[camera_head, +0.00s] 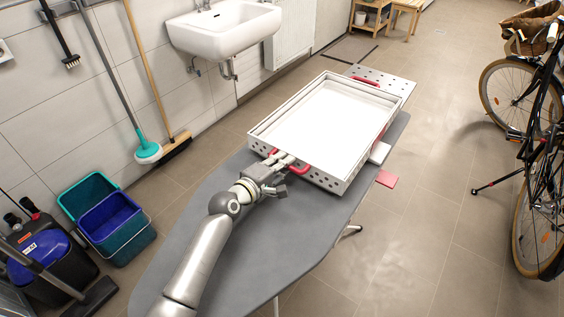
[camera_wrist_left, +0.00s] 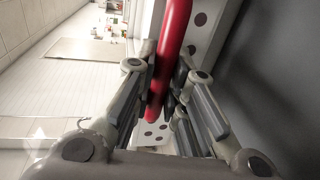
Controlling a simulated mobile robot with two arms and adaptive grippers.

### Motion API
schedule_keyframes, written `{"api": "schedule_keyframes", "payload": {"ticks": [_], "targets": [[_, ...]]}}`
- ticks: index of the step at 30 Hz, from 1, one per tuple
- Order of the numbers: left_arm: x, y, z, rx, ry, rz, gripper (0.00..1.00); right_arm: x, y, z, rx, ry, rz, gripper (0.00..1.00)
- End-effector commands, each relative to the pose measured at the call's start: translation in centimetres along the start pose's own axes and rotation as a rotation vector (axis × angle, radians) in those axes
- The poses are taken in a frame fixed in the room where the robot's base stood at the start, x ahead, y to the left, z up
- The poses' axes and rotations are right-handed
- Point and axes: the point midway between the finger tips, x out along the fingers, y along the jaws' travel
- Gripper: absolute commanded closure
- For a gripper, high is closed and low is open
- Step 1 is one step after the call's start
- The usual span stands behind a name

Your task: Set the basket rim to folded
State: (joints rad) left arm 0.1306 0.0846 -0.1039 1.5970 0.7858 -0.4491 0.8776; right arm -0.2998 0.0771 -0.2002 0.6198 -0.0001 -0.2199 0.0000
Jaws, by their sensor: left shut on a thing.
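The basket is a shallow white, rectangular tray-like box with a pale rim (camera_head: 262,125), lying on the grey ironing board. Its near wall has dark holes (camera_head: 325,181), and a perforated flat panel (camera_head: 384,79) sticks out at its far end. Red handles show at the near end (camera_head: 297,169) and the far end (camera_head: 365,81). My left gripper (camera_head: 284,161) is at the near end, shut on the near red handle; in the left wrist view the red bar (camera_wrist_left: 172,55) runs between its fingers (camera_wrist_left: 163,98). My right gripper is not in view.
The ironing board (camera_head: 240,235) has bare room at its near end. A sink (camera_head: 222,29), mop (camera_head: 148,152), broom and bins (camera_head: 110,220) stand left; bicycles (camera_head: 540,130) stand right. Floor between is clear.

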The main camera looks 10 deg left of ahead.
Motion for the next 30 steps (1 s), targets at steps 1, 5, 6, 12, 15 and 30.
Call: {"api": "schedule_keyframes", "payload": {"ticks": [1,5,6,12,15,30], "targets": [[-0.1,-0.6,0.1,0.000,-0.003,-0.012,1.00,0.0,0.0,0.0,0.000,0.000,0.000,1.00],[-0.1,-0.7,0.1,0.000,-0.003,-0.015,1.00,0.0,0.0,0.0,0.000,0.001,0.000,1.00],[-0.1,-0.8,0.1,0.000,-0.003,-0.016,1.00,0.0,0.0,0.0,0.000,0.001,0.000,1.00],[-0.1,-0.7,0.1,0.000,-0.003,-0.015,0.65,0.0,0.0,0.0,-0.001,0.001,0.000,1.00],[-0.1,-0.6,0.1,0.000,-0.003,-0.013,0.65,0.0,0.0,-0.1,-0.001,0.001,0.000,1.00],[-3.7,-0.5,0.1,0.001,-0.001,-0.011,0.65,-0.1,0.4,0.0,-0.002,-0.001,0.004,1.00]]}}
